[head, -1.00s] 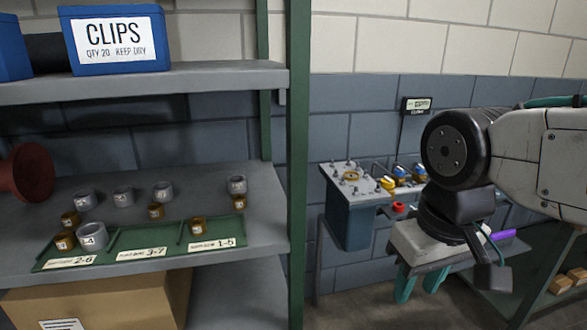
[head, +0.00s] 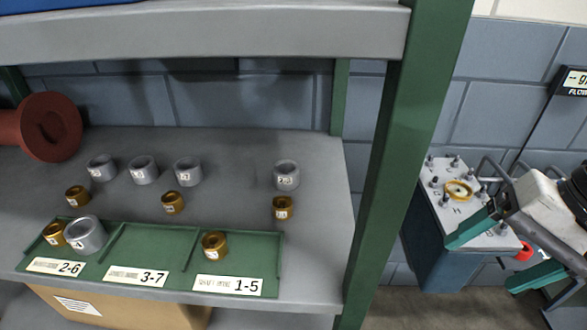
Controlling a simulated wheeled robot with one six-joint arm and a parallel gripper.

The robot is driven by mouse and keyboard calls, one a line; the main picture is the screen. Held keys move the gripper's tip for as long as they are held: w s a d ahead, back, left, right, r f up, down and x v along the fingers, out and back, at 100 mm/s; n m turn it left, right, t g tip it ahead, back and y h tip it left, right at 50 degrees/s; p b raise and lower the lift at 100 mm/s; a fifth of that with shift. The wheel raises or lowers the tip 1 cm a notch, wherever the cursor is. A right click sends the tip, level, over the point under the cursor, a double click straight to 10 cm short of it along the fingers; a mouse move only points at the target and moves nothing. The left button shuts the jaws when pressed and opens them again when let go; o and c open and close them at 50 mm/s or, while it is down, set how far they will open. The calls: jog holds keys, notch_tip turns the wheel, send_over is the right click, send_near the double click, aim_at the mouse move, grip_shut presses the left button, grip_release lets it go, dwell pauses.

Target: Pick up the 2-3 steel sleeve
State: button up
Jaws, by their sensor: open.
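The steel sleeve marked 2-3 (head: 286,176) stands upright on the grey shelf, at the right end of the back row and near the green post. A small brass ring (head: 283,208) stands just in front of it, apart from it. My gripper (head: 481,265) is at the far right, beyond the post and in front of the blue-grey box. Its two green fingers are spread apart with nothing between them. It is well away from the sleeve.
More steel sleeves (head: 143,170) stand to the left. A green tray (head: 150,240) at the shelf front holds brass rings and one steel sleeve. The green post (head: 405,150) stands between my gripper and the shelf. An upper shelf (head: 220,35) overhangs. A red flanged part (head: 50,127) lies left.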

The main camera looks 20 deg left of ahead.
jog(key=w+a+m+y, duration=0.3)
jog(key=w+a, duration=0.1)
jog(key=a, duration=0.3)
jog(key=w+a+m+y, duration=0.3)
jog(key=w+a, duration=0.1)
jog(key=a, duration=0.4)
jog(key=m+t+y, duration=0.2)
jog(key=m+t, duration=0.3)
jog(key=m, duration=1)
send_near(294, 173)
jog(key=x, duration=0.5)
jog(key=shift+w, duration=0.25)
jog(key=shift+h, duration=0.3)
jog(key=x, duration=0.8)
jog(key=shift+s+d+f, duration=0.1)
jog(key=shift+f, duration=0.05)
jog(key=shift+c, duration=0.3)
jog(key=c, duration=1.4)
